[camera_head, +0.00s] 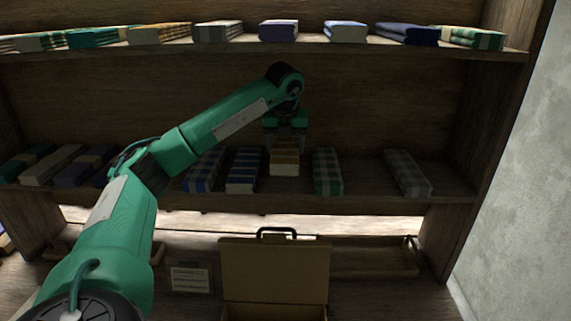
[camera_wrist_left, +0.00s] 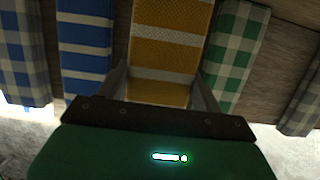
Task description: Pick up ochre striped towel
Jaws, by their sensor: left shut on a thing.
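The ochre striped towel (camera_head: 285,160) is a folded ochre cloth with pale stripes on the lower shelf, among other folded towels. It also shows in the left wrist view (camera_wrist_left: 168,50), running up from between the fingers. My left gripper (camera_head: 285,143) comes down on it from above and is shut on it, with one finger on each side. In the left wrist view the fingers (camera_wrist_left: 160,88) flank the towel's near end. The towel seems to be at shelf level; I cannot tell whether it is lifted. My right gripper is not in view.
A blue striped towel (camera_head: 244,170) lies close to the left and a green checked towel (camera_head: 327,171) to the right. The upper shelf (camera_head: 350,46) with more folded towels is above. An open brown case (camera_head: 275,276) stands below.

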